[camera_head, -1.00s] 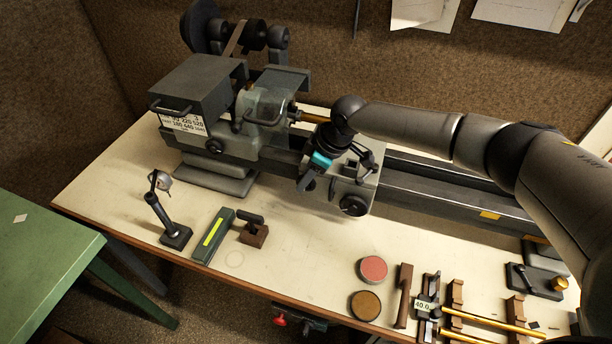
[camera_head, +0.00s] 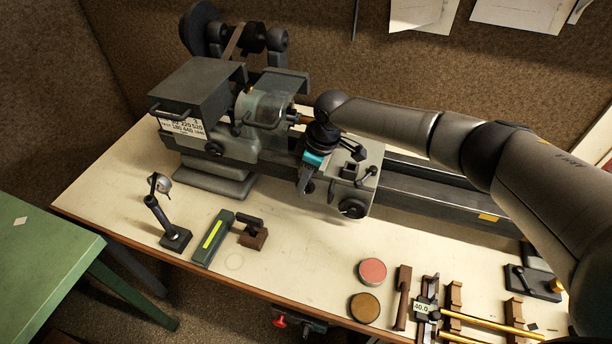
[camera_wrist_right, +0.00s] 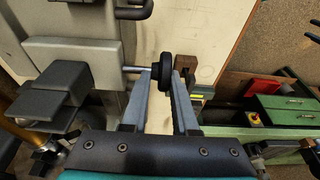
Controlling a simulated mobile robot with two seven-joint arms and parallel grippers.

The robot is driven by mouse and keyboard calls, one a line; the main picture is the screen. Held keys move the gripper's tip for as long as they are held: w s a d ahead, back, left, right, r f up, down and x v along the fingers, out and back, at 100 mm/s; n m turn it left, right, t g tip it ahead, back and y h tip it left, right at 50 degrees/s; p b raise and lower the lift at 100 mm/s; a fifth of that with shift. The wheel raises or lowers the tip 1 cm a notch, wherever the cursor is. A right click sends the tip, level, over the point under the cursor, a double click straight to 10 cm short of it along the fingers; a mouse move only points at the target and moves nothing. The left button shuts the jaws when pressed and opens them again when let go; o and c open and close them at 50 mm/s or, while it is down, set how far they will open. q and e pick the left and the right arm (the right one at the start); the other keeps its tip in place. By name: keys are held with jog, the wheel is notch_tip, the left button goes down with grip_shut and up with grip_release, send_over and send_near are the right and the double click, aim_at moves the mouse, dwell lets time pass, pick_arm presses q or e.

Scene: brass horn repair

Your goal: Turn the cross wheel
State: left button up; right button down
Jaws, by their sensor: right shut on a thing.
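The cross wheel is a small dark round wheel on a silver shaft in the right wrist view (camera_wrist_right: 166,64); the shaft comes out of the grey lathe carriage (camera_wrist_right: 72,52). My right gripper (camera_wrist_right: 164,76) is shut on the wheel, with one finger on each side of its rim. In the head view my right gripper (camera_head: 304,182) points down at the front left of the carriage (camera_head: 338,194), and my wrist and the teal-marked gripper body hide much of the wheel there. My left gripper does not show.
A larger dark handwheel (camera_head: 352,208) sits on the carriage front, close to the right of my gripper. The grey headstock (camera_head: 205,100) stands to the left. Two round tins (camera_head: 373,271) and brass rods (camera_head: 490,325) lie at the front right. The bench front centre is clear.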

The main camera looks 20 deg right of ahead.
jog(key=shift+s+a+f+g+h, duration=0.15)
jog(key=shift+a+f+g+h, duration=0.05)
jog(key=shift+a+g+h, duration=0.4)
jog(key=shift+f+h+b, duration=0.1)
jog(key=shift+h+b, duration=0.2)
jog(key=shift+b, duration=0.15)
jog(key=shift+f+g+h+b, duration=0.15)
jog(key=shift+g+h+b, duration=0.55)
jog(key=shift+b, duration=0.35)
jog(key=shift+a+g+h+b, duration=0.1)
jog(key=shift+g+h+b, duration=0.4)
jog(key=shift+b, duration=0.55)
jog(key=c, duration=1.1)
grip_release()
jog(key=shift+o, duration=1.1)
jog(key=shift+r, duration=0.2)
jog(key=shift+w, duration=0.2)
